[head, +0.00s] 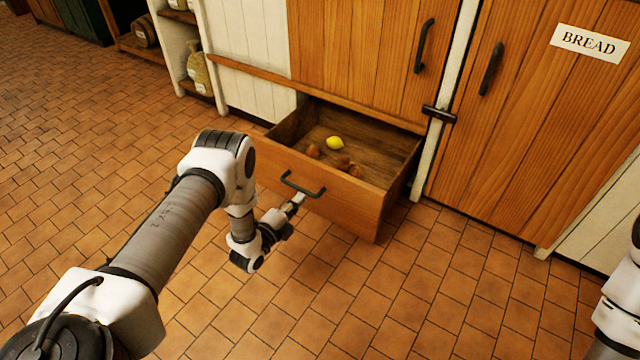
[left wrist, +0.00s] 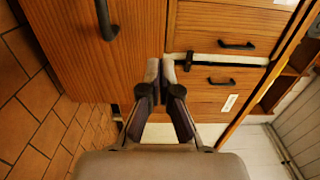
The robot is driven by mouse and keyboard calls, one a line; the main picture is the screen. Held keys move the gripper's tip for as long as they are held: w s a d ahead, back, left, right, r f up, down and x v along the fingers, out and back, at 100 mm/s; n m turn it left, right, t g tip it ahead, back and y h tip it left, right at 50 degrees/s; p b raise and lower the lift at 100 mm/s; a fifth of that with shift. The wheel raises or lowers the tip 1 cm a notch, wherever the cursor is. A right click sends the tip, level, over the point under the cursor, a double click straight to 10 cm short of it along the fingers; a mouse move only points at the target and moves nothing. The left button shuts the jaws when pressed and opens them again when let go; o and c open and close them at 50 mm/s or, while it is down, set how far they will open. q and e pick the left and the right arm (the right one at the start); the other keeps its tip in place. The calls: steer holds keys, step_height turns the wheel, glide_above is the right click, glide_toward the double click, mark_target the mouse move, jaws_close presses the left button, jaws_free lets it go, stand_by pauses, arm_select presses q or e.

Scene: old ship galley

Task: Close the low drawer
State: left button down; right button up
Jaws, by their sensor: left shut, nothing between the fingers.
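The low drawer (head: 325,192) stands pulled out of the wooden cupboard, its front facing me. It has a dark bar handle (head: 302,184). Inside lie a yellow lemon (head: 335,143) and several brown round things. My left gripper (head: 298,200) is shut and empty, with its tips close to the drawer front just below the handle. I cannot tell whether it touches. In the left wrist view, the shut fingers (left wrist: 160,72) point at the wooden front, and a dark handle (left wrist: 107,20) shows at the upper left. My right gripper is not in view.
Tall wooden doors stand behind and right of the drawer, one with a BREAD label (head: 589,43). A dark latch (head: 438,114) sits between them. An open shelf (head: 190,60) stands at the back left. The tiled floor (head: 450,290) before the drawer is clear.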

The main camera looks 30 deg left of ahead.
mark_target(325, 172)
arm_select(q)
steer(key=w+b, duration=0.1)
steer(key=w, duration=0.2)
steer(key=w+d+b, duration=0.1)
steer(key=w+b, duration=0.1)
steer(key=w, duration=0.1)
steer(key=w+b, duration=0.2)
steer(key=w, duration=0.2)
steer(key=shift+w+d+f, duration=0.1)
steer(key=shift+d+f, duration=0.15)
steer(key=shift+w+r, duration=0.2)
steer(key=shift+w, duration=0.2)
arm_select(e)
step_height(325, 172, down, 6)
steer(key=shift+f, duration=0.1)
arm_select(q)
steer(key=shift+w+d+b, duration=0.1)
steer(key=shift+w+b, duration=0.05)
steer(key=shift+b, duration=0.15)
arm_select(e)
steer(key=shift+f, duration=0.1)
